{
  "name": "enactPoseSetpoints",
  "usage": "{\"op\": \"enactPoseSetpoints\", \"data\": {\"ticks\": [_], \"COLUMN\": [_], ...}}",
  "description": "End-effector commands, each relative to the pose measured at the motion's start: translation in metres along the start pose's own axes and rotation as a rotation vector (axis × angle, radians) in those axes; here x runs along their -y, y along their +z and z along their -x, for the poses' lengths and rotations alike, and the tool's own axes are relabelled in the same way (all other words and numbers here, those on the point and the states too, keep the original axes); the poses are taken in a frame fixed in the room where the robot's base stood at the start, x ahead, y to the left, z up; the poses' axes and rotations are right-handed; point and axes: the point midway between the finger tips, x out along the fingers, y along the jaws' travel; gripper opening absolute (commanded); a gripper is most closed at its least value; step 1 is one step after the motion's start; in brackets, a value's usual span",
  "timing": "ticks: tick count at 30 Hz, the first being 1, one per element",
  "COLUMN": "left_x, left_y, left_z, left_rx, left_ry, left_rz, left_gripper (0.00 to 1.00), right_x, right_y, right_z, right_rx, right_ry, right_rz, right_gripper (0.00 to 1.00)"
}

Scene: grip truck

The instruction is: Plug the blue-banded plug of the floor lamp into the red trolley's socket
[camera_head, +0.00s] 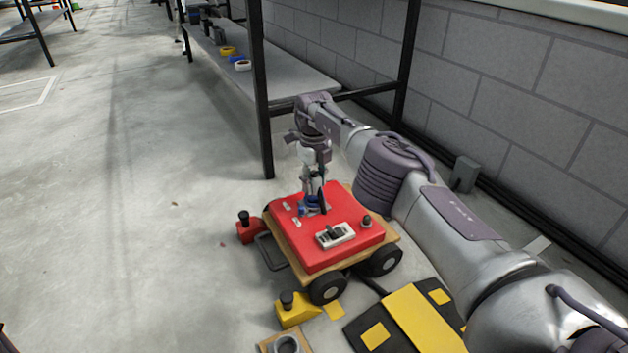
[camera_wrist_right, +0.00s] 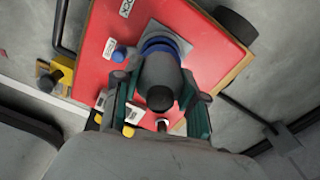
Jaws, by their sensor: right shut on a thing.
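The red trolley (camera_head: 298,247) stands on the floor, a red top on a wooden deck with black wheels. My right gripper (camera_head: 314,199) points down over the far part of that top. In the right wrist view the gripper (camera_wrist_right: 158,78) is shut on the dark grey plug (camera_wrist_right: 160,72), with a finger on each side. The plug's blue band (camera_wrist_right: 158,45) is at its far end, over a grey square plate (camera_wrist_right: 181,41) on the red top. The plug hides the socket opening, so I cannot tell whether it is inserted. The floor lamp and left gripper are out of view.
A white switch panel (camera_head: 336,235) and a knob (camera_head: 366,222) sit on the trolley top. Red (camera_head: 249,230) and yellow (camera_head: 296,312) chocks stand beside it. A black-and-yellow ramp (camera_head: 407,318) lies in front. A shelf rack (camera_head: 290,78) and block wall (camera_head: 500,90) stand behind. Floor at left is clear.

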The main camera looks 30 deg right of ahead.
Motion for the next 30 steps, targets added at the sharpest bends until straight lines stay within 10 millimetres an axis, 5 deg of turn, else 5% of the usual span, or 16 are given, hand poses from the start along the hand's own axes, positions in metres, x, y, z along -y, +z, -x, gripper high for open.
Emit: {"op": "enactPoseSetpoints", "data": {"ticks": [19,20,21,25,30], "left_x": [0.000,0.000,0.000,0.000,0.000], "left_y": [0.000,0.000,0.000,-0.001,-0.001], "left_z": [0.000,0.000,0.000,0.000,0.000], "left_rx": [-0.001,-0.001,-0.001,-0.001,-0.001], "left_ry": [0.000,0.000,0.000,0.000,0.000], "left_rz": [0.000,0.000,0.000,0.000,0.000], "left_gripper": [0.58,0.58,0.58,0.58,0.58], "right_x": [0.000,0.000,0.000,0.000,0.000], "right_y": [0.000,0.000,0.000,0.000,0.000], "right_z": [-0.011,-0.011,-0.011,-0.011,-0.011], "right_rx": [0.000,0.001,0.001,0.001,0.001], "right_ry": [0.000,0.000,0.000,0.000,0.000], "right_rz": [0.000,0.000,0.000,0.000,0.000], "right_gripper": [0.00,0.43,0.50,0.71,0.71]}}
